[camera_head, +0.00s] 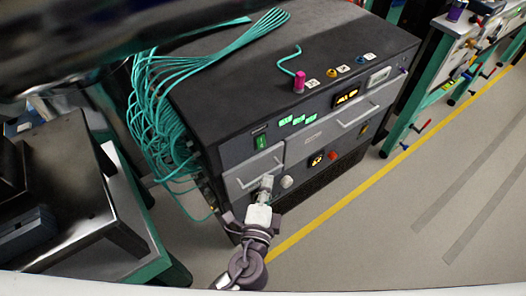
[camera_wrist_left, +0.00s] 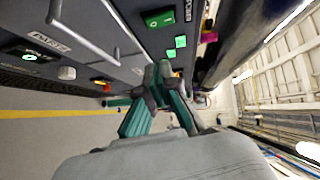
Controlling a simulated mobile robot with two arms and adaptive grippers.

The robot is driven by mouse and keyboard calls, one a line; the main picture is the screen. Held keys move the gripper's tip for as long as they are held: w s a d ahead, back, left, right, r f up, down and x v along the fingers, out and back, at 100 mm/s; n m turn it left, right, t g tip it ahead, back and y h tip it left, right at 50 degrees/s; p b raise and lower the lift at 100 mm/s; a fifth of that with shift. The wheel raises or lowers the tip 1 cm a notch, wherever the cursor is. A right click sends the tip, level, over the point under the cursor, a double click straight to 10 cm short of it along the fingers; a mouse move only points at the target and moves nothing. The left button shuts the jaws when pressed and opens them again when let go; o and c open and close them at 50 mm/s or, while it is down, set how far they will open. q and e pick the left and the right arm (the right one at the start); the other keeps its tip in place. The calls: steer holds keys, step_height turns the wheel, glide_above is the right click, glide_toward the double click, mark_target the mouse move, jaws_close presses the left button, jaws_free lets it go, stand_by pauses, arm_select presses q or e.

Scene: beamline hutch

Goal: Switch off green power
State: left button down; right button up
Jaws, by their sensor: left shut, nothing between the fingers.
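The green power switch (camera_head: 262,142) is a small lit green rocker on the upper left of the dark cabinet's front panel (camera_head: 236,160). It also shows near the top of the left wrist view (camera_wrist_left: 158,18). My left gripper (camera_head: 267,184) is shut and empty, in front of the panel below the switch and near a drawer handle. In the left wrist view its closed fingertips (camera_wrist_left: 161,72) appear below the switch in the picture, with a visible gap. Whether they touch the panel cannot be told. My right gripper is not in view.
Small green displays (camera_head: 298,119) sit right of the switch. A handle (camera_head: 357,115), a white knob (camera_head: 287,182) and a red button (camera_head: 333,155) are on the front. Teal cables (camera_head: 160,110) hang over the cabinet's left side. Floor at right is clear.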

arm_select(q)
steer(key=p, duration=0.1)
glide_toward(264, 145)
steer(key=w+d, duration=0.4)
steer(key=shift+w+a+f+p, duration=0.1)
steer(key=shift+w+a+p, duration=0.25)
steer(key=shift+w+a, duration=0.5)
steer(key=shift+w+a+f, duration=0.15)
steer(key=shift+w+a, duration=0.15)
steer(key=shift+a, duration=0.2)
steer(key=b, duration=0.1)
steer(key=f+b, duration=0.1)
steer(key=b, duration=0.1)
steer(key=shift+w+a+m+t, duration=0.2)
steer(key=shift+m+t, duration=0.1)
steer(key=shift+r+p, duration=0.5)
steer(key=shift+p, duration=0.1)
steer(key=shift+f, duration=0.1)
